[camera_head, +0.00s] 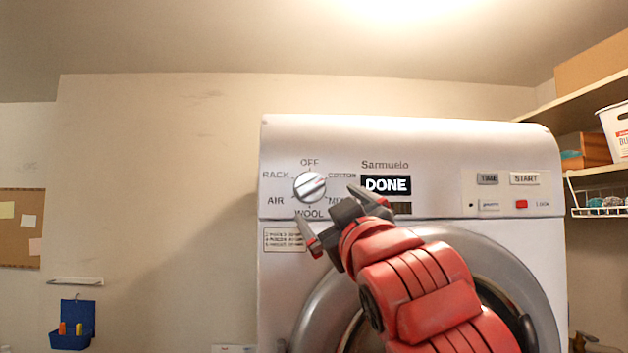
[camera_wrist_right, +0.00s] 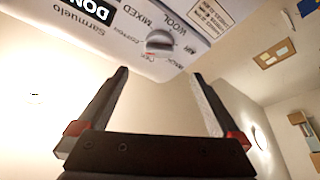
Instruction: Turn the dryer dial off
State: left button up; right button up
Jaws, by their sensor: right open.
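The dryer (camera_head: 420,150) is white with a round front door, and its display reads DONE. Its round dial (camera_head: 310,187) is at the panel's left, ringed by OFF at the top, COTTON, MIXED, WOOL, AIR and RACK. A light ridge on the dial slants toward upper right, roughly toward COTTON; its exact setting is unclear. My right gripper (camera_head: 325,204) is open and empty, its fingers pointing up-left toward the dial. In the right wrist view the dial (camera_wrist_right: 159,42) appears beyond and between the open fingertips (camera_wrist_right: 160,75), apart from them. My left gripper is not in view.
Shelves (camera_head: 575,108) with boxes and a wire basket (camera_head: 598,211) stand at the right. A cork board (camera_head: 20,228) and a small blue holder (camera_head: 72,325) hang on the left wall. The space left of the dryer looks clear.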

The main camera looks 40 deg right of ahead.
aim_at(312, 188)
jog(key=p+x, duration=0.8)
jog(key=x, duration=0.1)
jog(key=shift+w+d+r, duration=0.15)
jog(key=shift+w+r, duration=0.05)
jog(key=shift+w+d, duration=0.2)
jog(key=shift+w, duration=0.2)
